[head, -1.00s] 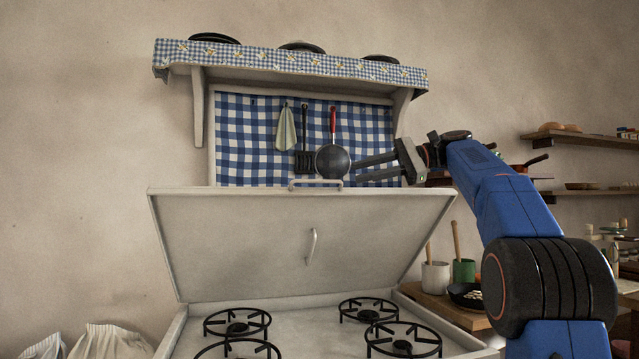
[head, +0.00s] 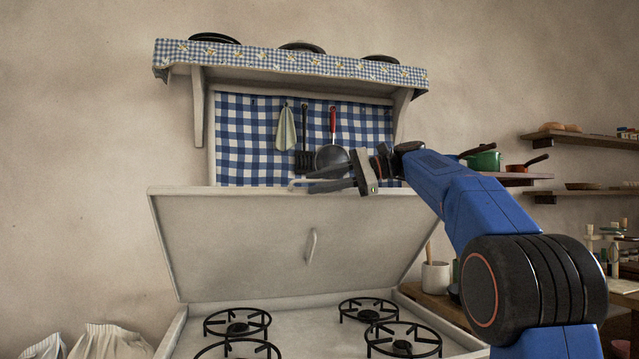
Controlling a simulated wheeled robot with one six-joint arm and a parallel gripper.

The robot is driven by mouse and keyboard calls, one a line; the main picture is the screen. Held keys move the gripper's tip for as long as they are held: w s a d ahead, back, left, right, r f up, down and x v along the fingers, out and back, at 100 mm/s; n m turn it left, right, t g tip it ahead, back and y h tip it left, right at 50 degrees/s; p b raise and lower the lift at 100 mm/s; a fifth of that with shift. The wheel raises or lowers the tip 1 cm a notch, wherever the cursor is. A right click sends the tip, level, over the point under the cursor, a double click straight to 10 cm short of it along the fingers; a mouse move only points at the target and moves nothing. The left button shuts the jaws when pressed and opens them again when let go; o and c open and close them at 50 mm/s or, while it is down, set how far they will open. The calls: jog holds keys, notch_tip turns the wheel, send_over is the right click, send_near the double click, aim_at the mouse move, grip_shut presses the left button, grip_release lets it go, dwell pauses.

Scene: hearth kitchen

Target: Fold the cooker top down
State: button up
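The cooker top (head: 240,240) is a pale flat lid standing raised and tilted back behind the burners. A small handle (head: 311,245) is on its inner face. A rail handle (head: 293,184) at its upper edge is mostly hidden behind my gripper. My gripper (head: 312,180) is at the lid's upper edge, its two fingers apart, overlapping the rail in the picture. I cannot tell whether the fingers touch or straddle the rail. The cooker (head: 285,321) below has several black burner rings.
A shelf with checked cloth (head: 290,60) holds dark pans above. A ladle (head: 331,157), a spatula (head: 304,140) and a towel (head: 286,130) hang behind the lid. A counter with a white pot (head: 436,277) stands at right. The burners are clear.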

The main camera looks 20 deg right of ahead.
grip_shut()
dwell(1.4)
